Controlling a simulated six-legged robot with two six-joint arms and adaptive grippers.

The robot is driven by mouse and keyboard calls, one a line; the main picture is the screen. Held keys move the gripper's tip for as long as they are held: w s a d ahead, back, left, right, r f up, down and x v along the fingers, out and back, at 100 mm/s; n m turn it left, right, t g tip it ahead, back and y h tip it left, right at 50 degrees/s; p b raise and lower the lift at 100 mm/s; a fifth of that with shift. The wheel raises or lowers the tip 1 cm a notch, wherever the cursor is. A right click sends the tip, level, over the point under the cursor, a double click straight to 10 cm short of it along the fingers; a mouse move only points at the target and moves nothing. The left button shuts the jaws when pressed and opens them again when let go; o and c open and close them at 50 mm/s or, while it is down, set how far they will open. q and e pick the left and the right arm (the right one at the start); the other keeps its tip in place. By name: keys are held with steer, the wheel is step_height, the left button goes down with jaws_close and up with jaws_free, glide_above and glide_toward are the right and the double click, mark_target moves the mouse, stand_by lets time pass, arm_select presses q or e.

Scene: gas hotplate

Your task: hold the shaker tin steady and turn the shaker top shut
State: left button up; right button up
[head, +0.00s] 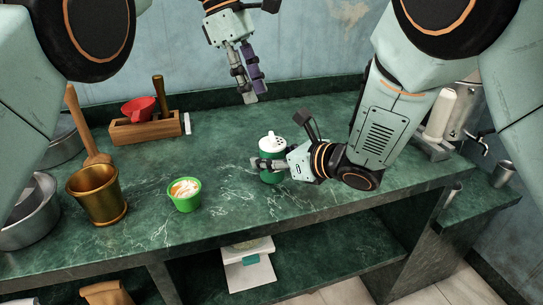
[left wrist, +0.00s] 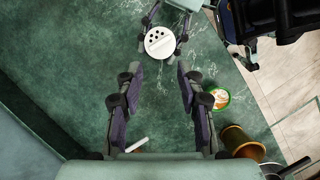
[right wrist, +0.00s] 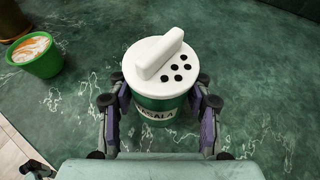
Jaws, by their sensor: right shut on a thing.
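The green shaker tin (head: 271,176) stands upright on the green marble counter (head: 330,130). Its label, partly hidden, shows in the right wrist view (right wrist: 158,113). The white shaker top (head: 271,142) sits on it, with a raised grip bar and several dark holes visible in the right wrist view (right wrist: 160,62). My right gripper (head: 268,164) is shut on the tin's sides below the top. My left gripper (head: 251,98) is open and empty, fingers pointing down, above and behind the tin. The top also shows beyond its fingertips in the left wrist view (left wrist: 160,43).
A green cup (head: 185,195) with pale orange-white contents stands left of the tin. Counter around the tin is clear. A white dispenser (head: 439,115) stands at right.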

steer(key=c, duration=0.5)
arm_select(q)
steer(key=shift+o, duration=0.7)
steer(key=shift+r, duration=0.1)
arm_select(e)
steer(key=shift+o, duration=0.2)
arm_select(q)
steer(key=shift+o, duration=1.4)
steer(key=a, duration=0.1)
steer(key=a+r, duration=0.2)
steer(key=shift+w+r+n+h, duration=0.1)
steer(key=shift+w+n+h, duration=0.15)
steer(key=shift+n+h, duration=0.05)
steer(key=shift+o, duration=0.7)
steer(key=a+h, duration=0.1)
steer(key=s+a+n+h, duration=0.1)
steer(key=a, duration=0.1)
steer(key=a+f, duration=0.1)
steer(key=a, duration=0.1)
steer(key=shift+s+a+n+h, duration=0.1)
steer(key=shift+s+n+h, duration=0.2)
steer(key=shift+n+h, duration=0.1)
arm_select(e)
steer(key=shift+a, duration=0.1)
arm_select(q)
steer(key=n+t+h, duration=0.4)
steer(key=h, duration=0.2)
glide_toward(270, 136)
steer(key=x, duration=0.8)
steer(key=shift+c, duration=0.4)
